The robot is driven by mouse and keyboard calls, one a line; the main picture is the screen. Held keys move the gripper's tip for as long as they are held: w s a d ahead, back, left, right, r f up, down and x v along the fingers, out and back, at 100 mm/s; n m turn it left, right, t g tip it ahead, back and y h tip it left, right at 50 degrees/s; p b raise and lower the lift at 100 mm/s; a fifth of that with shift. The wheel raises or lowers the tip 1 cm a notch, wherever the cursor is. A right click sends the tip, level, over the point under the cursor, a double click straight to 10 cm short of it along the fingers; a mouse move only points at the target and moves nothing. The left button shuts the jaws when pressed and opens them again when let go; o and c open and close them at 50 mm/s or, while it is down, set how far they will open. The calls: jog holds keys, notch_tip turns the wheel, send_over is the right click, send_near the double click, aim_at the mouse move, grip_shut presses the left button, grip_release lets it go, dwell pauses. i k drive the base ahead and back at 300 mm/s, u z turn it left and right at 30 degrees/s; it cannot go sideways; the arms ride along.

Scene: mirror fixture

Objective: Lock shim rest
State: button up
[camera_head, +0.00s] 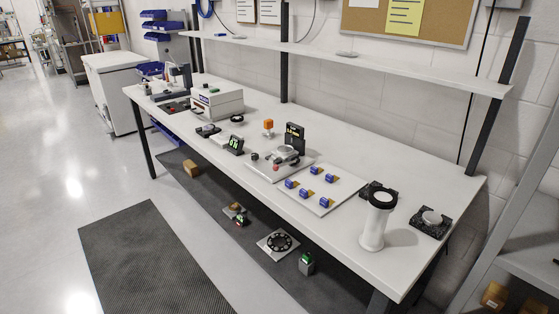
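My gripper is not in view.
A white cylinder with a black ring top (372,235) stands at the bench's right front, near a dark block with a silver disc (432,217). A green-lit display (236,145) and white box (217,102) stand left. The overhead shelf (400,72) runs along the wall. Floor at left is open.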

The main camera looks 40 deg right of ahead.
aim_at(254, 156)
jog(key=k, duration=1.3)
jog(key=u, duration=0.4)
jog(key=i, duration=0.6)
jog(key=u, duration=0.35)
jog(key=i, duration=1.9)
jog(key=z, duration=0.6)
